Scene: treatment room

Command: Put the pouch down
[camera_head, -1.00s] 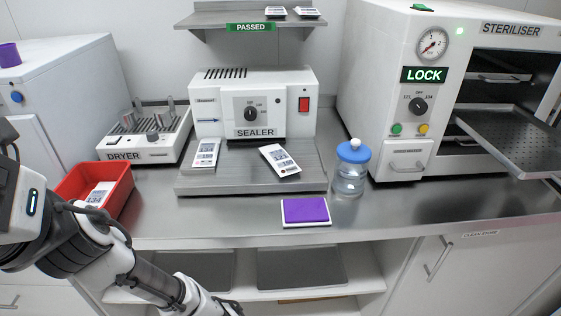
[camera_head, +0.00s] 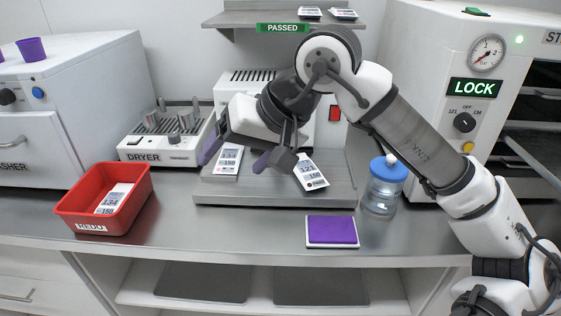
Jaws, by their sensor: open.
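A white printed pouch (camera_head: 312,176) lies at a slant on the right part of the grey sealer platform (camera_head: 270,195). A second white pouch (camera_head: 227,165) lies at the platform's left. A third pouch (camera_head: 115,198) rests inside the red REDO bin (camera_head: 90,215). My gripper (camera_head: 236,156) is open, its fingers spread in front of the sealer and over the platform. I see no pouch between the fingers. The arm hides much of the sealer (camera_head: 238,78) and the upper end of the right pouch.
A purple pad (camera_head: 332,231) lies at the counter's front. A blue-capped bottle (camera_head: 384,190) stands right of the platform, close to my arm. The dryer (camera_head: 160,148) is at left, the steriliser (camera_head: 450,120) at right. The counter between bin and pad is clear.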

